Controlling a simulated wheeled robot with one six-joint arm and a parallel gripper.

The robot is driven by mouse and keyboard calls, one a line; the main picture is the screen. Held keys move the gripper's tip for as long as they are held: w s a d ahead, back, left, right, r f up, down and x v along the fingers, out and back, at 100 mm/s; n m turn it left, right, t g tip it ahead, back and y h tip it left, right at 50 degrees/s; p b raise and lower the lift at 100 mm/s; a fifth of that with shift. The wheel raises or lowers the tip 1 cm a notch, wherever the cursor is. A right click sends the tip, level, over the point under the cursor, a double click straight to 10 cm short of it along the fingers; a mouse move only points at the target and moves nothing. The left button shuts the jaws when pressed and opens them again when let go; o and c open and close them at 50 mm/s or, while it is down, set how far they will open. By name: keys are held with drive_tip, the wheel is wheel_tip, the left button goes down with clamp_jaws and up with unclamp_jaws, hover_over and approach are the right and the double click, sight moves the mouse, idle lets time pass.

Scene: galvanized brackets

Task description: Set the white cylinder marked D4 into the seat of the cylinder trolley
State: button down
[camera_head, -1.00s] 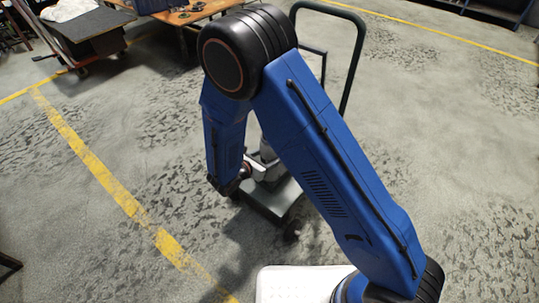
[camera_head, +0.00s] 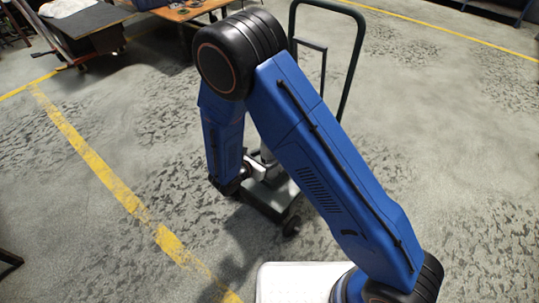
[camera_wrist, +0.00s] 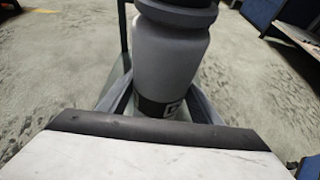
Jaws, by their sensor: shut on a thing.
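The cylinder (camera_wrist: 172,55) is pale grey-white with a dark collar at its top, and stands roughly upright in the wrist view. A black label with part of a light letter shows low on it; the rest of the mark is hidden. My gripper (camera_head: 246,172) is shut on the cylinder, one finger on each side in the wrist view. In the head view my arm hides most of the cylinder. The seat and the cylinder's base are hidden, so contact cannot be told.
A yellow floor line (camera_head: 95,160) runs down the left. A table (camera_head: 185,10) and a cart with a dark top (camera_head: 85,22) stand at the back left. The concrete floor right of the trolley is clear. A blue rack (camera_head: 500,8) stands at the far right.

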drive_tip(key=shift+f, duration=0.55)
drive_tip(key=c, duration=0.5)
unclamp_jaws()
drive_tip(key=v, duration=1.7)
drive_tip(key=shift+s+a, duration=0.15)
drive_tip(key=shift+a, duration=0.05)
